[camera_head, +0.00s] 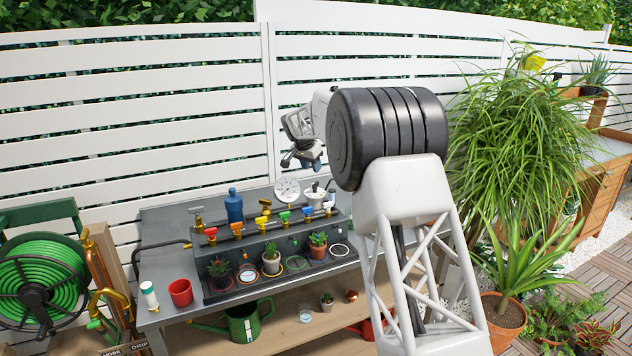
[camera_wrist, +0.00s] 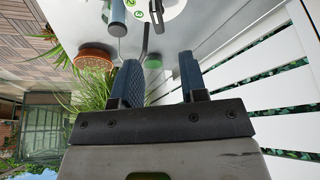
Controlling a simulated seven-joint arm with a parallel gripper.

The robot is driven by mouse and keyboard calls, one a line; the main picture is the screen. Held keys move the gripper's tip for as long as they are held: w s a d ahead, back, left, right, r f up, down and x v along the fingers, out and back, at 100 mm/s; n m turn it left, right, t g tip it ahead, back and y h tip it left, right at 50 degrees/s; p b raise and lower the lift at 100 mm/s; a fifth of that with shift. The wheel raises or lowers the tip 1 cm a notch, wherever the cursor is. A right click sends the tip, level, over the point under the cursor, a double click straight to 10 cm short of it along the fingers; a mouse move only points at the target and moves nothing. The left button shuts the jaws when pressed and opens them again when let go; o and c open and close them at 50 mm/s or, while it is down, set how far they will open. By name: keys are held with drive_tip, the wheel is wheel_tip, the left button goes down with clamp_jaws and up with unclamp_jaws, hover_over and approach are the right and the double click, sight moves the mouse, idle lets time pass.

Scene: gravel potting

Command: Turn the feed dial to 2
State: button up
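In the head view, a round white dial face (camera_head: 287,190) stands at the back of the metal bench. Just right of it is a white device with a metal part on top (camera_head: 316,193). I cannot tell for certain which is the feed dial. In the wrist view, a white disc (camera_wrist: 172,8) with green number marks, one reading 2, is cut off by the top edge; a grey cylinder and a dark metal part show there. My gripper (camera_wrist: 159,72) is open and empty, its dark blue fingers apart. In the head view, my gripper (camera_head: 303,158) hangs above the bench's back, apart from both.
A row of coloured valves (camera_head: 265,222) stands above the trough (camera_head: 278,270) with potted plants. A blue bottle (camera_head: 234,206) is at the back left, and a red cup (camera_head: 180,292) at the front left. The white fence (camera_head: 200,120) runs behind the bench.

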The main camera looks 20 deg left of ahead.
sight(316, 182)
drive_tip(key=shift+x, duration=3.8)
drive_tip(key=shift+c, duration=0.4)
clamp_jaws()
